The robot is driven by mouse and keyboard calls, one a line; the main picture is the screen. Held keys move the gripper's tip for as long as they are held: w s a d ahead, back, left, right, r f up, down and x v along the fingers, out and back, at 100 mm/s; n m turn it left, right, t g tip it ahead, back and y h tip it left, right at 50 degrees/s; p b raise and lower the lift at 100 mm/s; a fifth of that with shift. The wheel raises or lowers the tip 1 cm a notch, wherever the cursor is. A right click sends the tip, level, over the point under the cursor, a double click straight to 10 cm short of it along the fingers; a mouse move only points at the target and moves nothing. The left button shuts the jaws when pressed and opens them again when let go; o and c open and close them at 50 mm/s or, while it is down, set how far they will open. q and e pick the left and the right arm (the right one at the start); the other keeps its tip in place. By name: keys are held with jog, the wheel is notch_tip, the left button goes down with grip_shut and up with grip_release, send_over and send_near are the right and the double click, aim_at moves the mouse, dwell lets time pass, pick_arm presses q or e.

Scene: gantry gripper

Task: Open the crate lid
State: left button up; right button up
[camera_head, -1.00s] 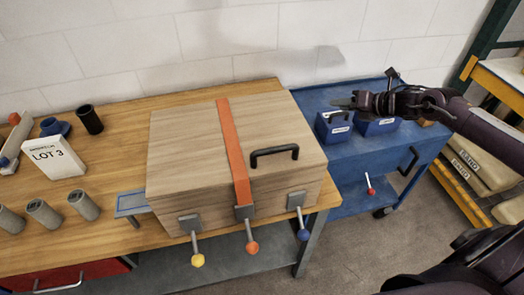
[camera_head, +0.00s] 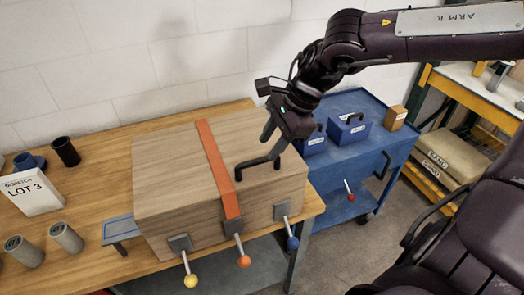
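The wooden crate (camera_head: 158,212) stands on the table with its lid (camera_head: 165,160) down. An orange strap (camera_head: 217,165) runs across the lid. A black handle (camera_head: 257,171) is on the lid, right of the strap. Levers with a yellow knob (camera_head: 191,281), an orange knob (camera_head: 244,261) and a blue knob (camera_head: 292,243) point downward on the crate's front. My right gripper (camera_head: 272,146) is over the lid at the handle's right end. Its fingers look spread and empty; whether one touches the handle I cannot tell. My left gripper is out of view.
A blue cart (camera_head: 365,105) with two blue boxes (camera_head: 349,131) and a small brown box (camera_head: 395,117) stands right of the table. Grey cylinders (camera_head: 66,237) and a LOT 3 sign (camera_head: 32,191) are at the left. A white wall is behind.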

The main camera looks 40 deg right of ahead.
aim_at(259, 159)
jog(key=shift+p+x, duration=0.45)
jog(key=shift+x, duration=1.75)
jog(key=shift+w, duration=0.1)
grip_shut()
